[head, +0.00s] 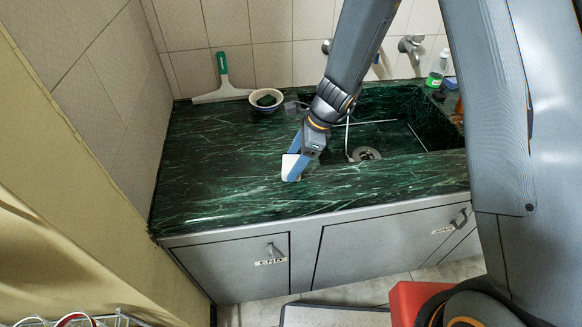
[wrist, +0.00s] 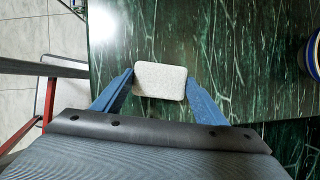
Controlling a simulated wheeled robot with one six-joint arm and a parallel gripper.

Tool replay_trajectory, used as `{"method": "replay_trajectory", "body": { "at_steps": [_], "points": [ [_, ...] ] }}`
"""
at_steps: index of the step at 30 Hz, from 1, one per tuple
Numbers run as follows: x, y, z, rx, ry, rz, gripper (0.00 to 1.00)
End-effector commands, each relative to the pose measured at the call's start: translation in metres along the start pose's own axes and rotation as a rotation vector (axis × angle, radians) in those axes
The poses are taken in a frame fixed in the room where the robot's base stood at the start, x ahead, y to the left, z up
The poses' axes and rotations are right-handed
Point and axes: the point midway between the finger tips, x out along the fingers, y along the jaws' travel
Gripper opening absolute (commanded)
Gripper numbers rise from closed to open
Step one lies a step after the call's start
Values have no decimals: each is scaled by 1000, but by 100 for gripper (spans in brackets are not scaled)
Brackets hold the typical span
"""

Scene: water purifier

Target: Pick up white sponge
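The white sponge (wrist: 160,80) is a pale rounded block between the two blue fingertips of my gripper (wrist: 160,84) in the wrist view. The fingers stand about a sponge's width apart, one close along each side of it. I cannot tell whether they press on it. In the head view, the sponge (head: 289,165) shows as a white patch near the front of the green counter, partly hidden by a blue finger of my gripper (head: 297,172). I cannot tell whether the sponge rests on the counter or is just above it.
The dark green marble counter (head: 215,170) is clear to the left. A bowl (head: 266,106) and a green-handled squeegee (head: 223,80) lie at the back. The sink with its drain (head: 366,153) is to the right.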

Motion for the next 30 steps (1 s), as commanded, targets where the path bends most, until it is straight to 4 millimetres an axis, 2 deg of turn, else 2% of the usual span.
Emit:
{"method": "replay_trajectory", "body": {
  "at_steps": [8, 14, 30],
  "points": [
    [-1, 0, 0, 0, 0, 0, 44],
    [-10, -1, 5, -2, -1, -3, 44],
    [-84, -1, 35, -2, -1, -2, 44]
  ]
}}
